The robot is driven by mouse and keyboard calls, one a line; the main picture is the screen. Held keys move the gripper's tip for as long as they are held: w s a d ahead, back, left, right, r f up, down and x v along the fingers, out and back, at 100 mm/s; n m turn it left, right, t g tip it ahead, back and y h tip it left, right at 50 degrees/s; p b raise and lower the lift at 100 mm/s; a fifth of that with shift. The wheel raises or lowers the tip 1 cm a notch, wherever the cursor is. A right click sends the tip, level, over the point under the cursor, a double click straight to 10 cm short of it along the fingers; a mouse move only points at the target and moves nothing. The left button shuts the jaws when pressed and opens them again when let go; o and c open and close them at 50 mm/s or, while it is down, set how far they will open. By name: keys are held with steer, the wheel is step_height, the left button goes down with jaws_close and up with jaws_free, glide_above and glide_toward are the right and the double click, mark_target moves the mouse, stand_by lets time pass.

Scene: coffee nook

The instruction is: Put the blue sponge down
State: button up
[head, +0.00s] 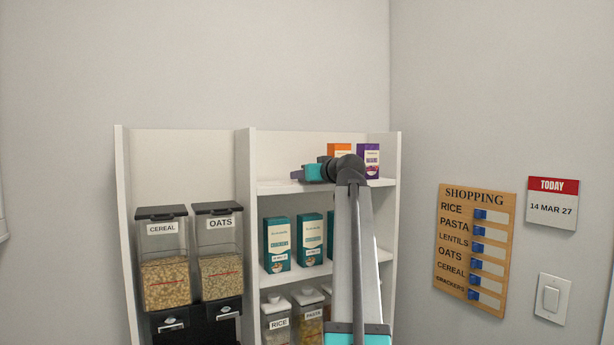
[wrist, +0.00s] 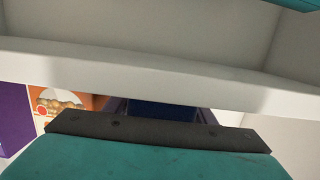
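My gripper (head: 303,173) is at the upper shelf, left of the small boxes there, and points left. In the wrist view a dark blue block, the blue sponge (wrist: 160,115), sits between two purplish fingers, mostly hidden by the dark bar and teal body of my gripper. My gripper looks shut on it. The sponge's lower part is hidden, and the head view shows only a small bluish patch at the gripper's tip. I cannot tell whether the sponge touches the shelf.
The white shelf unit (head: 246,230) holds an orange box (head: 340,150) and a purple box (head: 372,160) right by my wrist. Teal boxes (head: 277,244) stand one shelf below. Cereal (head: 165,260) and oats (head: 220,255) dispensers stand left. A shopping board (head: 475,250) hangs on the right wall.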

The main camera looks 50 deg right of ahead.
steer(key=shift+o, duration=1.3)
steer(key=shift+r, duration=0.15)
steer(key=b+v, duration=0.2)
steer(key=v, duration=1)
